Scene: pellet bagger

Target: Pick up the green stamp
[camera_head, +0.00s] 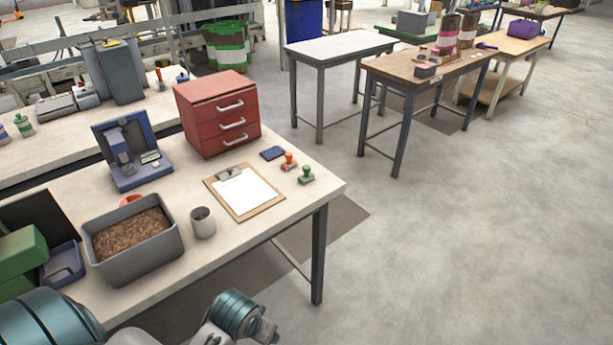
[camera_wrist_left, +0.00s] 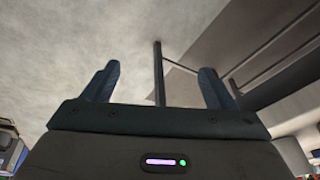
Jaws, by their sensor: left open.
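The green stamp (camera_head: 306,174) stands on the near table's top, close to its right corner, in the head view. A red-orange stamp (camera_head: 289,161) stands just behind and left of it. A dark blue ink pad (camera_head: 272,153) lies beyond the red stamp. In the head view my left arm shows at the bottom, but its fingertips are not seen there. In the left wrist view my left gripper (camera_wrist_left: 160,84) is open, with two dark blue fingers apart and nothing between them. That view shows floor and a table leg, with no stamp. My right gripper is not in view.
A clipboard (camera_head: 244,192) with white paper lies left of the stamps. A red drawer cabinet (camera_head: 217,113), a grey cup (camera_head: 202,222) and a grey bin (camera_head: 133,242) of brown pellets stand on the table (camera_head: 285,214). Open floor (camera_head: 450,230) lies to the right.

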